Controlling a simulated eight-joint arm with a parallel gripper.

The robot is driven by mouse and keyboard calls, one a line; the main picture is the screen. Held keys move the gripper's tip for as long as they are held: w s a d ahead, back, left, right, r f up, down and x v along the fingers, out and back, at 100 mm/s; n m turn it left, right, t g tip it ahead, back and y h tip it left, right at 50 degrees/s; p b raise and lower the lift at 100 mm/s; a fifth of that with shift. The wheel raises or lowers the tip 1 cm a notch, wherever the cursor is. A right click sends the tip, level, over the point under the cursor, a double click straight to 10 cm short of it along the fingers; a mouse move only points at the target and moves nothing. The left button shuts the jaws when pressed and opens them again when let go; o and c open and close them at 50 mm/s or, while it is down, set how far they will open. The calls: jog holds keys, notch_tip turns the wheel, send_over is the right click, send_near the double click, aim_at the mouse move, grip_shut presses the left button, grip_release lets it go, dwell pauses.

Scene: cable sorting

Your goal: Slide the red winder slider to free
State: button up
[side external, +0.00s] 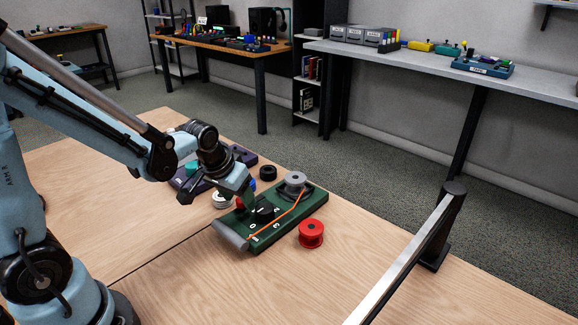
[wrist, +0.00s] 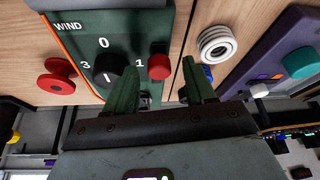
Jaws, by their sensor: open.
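The green winder (side external: 320,203) lies on the wooden table, with a grey spool, an orange cable and a black dial (side external: 265,211). In the wrist view its panel (wrist: 135,22) reads "WIND", with numbers around the black dial (wrist: 109,72). A red knob (wrist: 159,67), which appears to be the red slider, stands on the panel's edge right of the dial. In the side view a bit of red (side external: 240,203) shows beside my gripper (side external: 249,201). My gripper is open over the winder; in the wrist view its green fingers lie either side of the red knob. I cannot tell the slider's setting.
A red spool (side external: 311,234) stands just right of the winder. A white spool (side external: 222,201) and a purple device (side external: 243,154) with a teal knob lie close on the other side. A black ring (side external: 267,173) sits behind. The table front is clear.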

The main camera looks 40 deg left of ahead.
jog(key=v, duration=1.1)
jog(key=shift+s, duration=0.25)
jog(key=shift+r, duration=0.15)
jog(key=s+d+m+t, duration=0.1)
jog(key=s+d+f+t, duration=0.1)
jog(key=d, duration=0.1)
jog(key=s+d+m+t+h, duration=0.1)
jog(key=shift+d+f+m, duration=0.2)
jog(key=shift+d+m, duration=0.1)
jog(key=shift+d, duration=0.05)
dwell(1.2)
